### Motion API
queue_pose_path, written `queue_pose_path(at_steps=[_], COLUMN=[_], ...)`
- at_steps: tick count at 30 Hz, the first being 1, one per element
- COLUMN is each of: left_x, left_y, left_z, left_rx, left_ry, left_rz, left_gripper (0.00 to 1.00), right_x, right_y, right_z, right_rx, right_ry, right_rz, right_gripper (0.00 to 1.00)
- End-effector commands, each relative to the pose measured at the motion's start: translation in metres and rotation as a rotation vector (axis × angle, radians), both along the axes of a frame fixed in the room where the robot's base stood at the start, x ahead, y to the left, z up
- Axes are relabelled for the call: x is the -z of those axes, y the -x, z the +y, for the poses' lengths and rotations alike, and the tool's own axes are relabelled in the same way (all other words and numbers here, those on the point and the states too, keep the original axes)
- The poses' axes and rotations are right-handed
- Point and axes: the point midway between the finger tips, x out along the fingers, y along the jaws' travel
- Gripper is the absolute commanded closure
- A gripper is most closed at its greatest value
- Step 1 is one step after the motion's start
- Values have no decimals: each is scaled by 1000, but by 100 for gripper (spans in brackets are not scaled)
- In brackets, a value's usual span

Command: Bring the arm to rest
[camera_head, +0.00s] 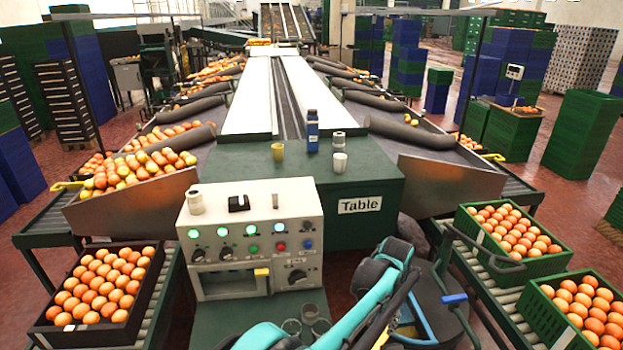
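A teal and black arm of mine (372,290) shows at the bottom centre, in front of the control box's right side. It reaches up from the bottom edge to a bent joint (392,252) and a dark link runs back down. I cannot tell which arm it is. No fingertips of either gripper can be made out in the head view. The arm hides part of the floor and of the dark machine behind it.
A grey control box (250,224) stands close in front, with glasses (308,314) below it. The green table (358,186) is behind. Orange crates stand at left (152,285) and right (463,222) on roller conveyors. A dark wheeled machine (445,308) stands right of the arm.

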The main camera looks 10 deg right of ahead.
Motion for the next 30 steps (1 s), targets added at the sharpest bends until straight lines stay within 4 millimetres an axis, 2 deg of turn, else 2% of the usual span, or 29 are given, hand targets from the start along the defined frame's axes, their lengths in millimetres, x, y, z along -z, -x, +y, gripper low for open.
queue_pose_path(at_steps=[5,9,14,21,26,30], left_x=[-34,-73,-107,-138,-144,-139], left_y=[-10,-14,-6,28,61,94], left_z=[46,105,173,269,325,367], left_rx=[-71,-159,-261,-413,-513,-599], left_ry=[31,72,115,168,197,217], left_rz=[-37,-91,-160,-270,-348,-420], left_gripper=[62,62,62,62,62,62], right_x=[0,0,0,0,0,0], right_y=[0,0,0,0,0,0], right_z=[0,0,0,0,0,0], right_rx=[0,0,0,0,0,0], right_ry=[0,0,0,0,0,0], right_rz=[0,0,0,0,0,0], right_gripper=[60,60,60,60,60,60])
